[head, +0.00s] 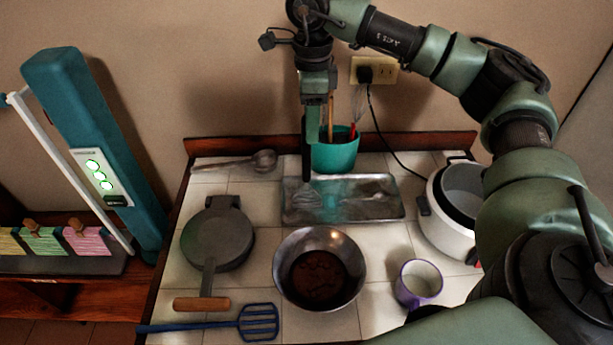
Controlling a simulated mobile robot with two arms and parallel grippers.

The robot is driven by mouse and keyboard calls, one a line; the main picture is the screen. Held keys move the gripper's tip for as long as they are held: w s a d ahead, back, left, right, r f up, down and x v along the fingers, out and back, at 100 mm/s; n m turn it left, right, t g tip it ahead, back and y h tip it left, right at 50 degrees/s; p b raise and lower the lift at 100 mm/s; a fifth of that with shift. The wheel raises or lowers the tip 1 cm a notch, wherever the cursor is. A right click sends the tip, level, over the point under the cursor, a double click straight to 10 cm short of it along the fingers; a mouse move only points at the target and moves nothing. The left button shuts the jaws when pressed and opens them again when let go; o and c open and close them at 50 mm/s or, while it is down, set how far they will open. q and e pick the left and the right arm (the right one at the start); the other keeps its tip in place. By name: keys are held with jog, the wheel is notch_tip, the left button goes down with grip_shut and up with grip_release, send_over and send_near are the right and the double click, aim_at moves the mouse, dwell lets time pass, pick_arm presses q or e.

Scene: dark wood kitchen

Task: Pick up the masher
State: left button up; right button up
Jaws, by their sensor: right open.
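My right gripper (313,135) is open and points down in front of the wall, above the metal tray (347,214). A utensil with a fan-shaped wire or slotted head (308,198) is at the tray's left end, below the gripper. A dark upright bar joins the view between them; I cannot tell whether it is the utensil's handle or part of my gripper. A blue tool with a slotted rectangular head (258,321) lies at the front left, far from the gripper. I cannot tell for sure which of these is the masher. My left gripper is not in view.
A teal crock (336,156) with utensils stands behind the tray. A ladle (262,161), a dark round pan (216,242), a metal bowl (320,268), a purple-rimmed mug (419,283) and a white cooker (448,229) crowd the tiled counter. A teal post (95,145) stands left.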

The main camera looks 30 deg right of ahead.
aim_at(306, 148)
notch_tip(306, 148, down, 4)
jog(key=shift+w+f+p, duration=0.1)
jog(key=shift+f+p, duration=0.1)
jog(key=shift+p, duration=0.5)
jog(key=shift+a, duration=0.1)
grip_shut()
jog(key=shift+r, duration=0.1)
